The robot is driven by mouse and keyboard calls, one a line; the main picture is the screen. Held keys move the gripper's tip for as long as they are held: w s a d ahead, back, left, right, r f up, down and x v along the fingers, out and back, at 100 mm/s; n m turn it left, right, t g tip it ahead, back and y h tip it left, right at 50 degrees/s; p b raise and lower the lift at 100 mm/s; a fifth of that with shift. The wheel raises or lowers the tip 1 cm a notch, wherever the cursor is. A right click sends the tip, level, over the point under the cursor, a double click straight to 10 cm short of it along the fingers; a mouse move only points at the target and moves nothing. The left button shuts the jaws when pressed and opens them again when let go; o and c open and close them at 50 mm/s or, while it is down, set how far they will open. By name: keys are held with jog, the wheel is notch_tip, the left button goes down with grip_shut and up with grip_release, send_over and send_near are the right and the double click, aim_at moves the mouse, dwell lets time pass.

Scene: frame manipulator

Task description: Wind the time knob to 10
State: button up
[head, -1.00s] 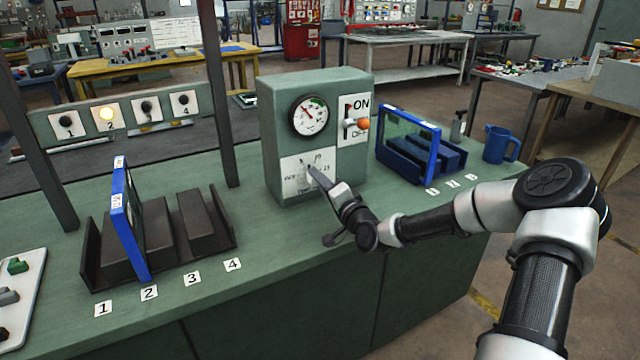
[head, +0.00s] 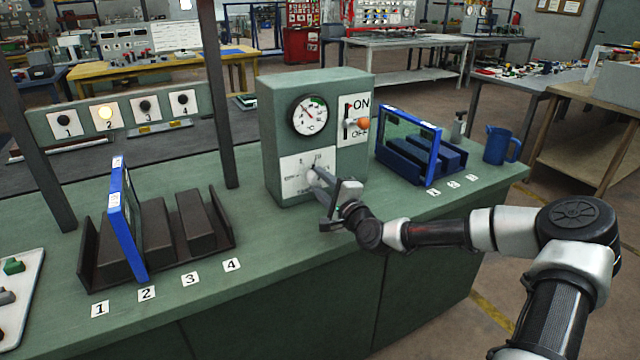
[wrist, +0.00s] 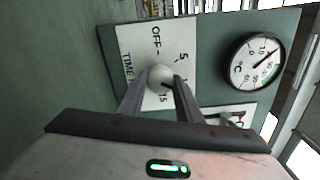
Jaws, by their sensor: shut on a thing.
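The time knob (wrist: 159,76) is a pale round knob on a white dial plate (wrist: 131,47) marked OFF, 5 and 15 in the wrist view. The 10 mark is hidden there, and I cannot clearly read the knob's pointer. My gripper (wrist: 158,84) is shut on the knob, with one finger on each side of it. In the head view my gripper (head: 318,177) reaches the dial plate (head: 293,181) on the lower front of the green box (head: 270,110) and covers most of the knob.
A gauge (head: 310,115) and an ON/OFF switch (head: 355,122) sit above the dial. A blue-framed panel in a rack (head: 408,143) stands right, near a blue mug (head: 497,145). A dark slotted rack (head: 215,225) with another blue-framed panel (head: 128,220) stands left. The front counter is clear.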

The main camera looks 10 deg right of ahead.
dwell(0.4)
jog(key=o, duration=1)
jog(key=shift+o, duration=0.2)
jog(key=shift+s, duration=0.1)
jog(key=p+v, duration=0.1)
jog(key=v, duration=1.6)
jog(key=shift+s+p, duration=0.15)
jog(key=shift+p, duration=0.15)
jog(key=shift+r, duration=0.1)
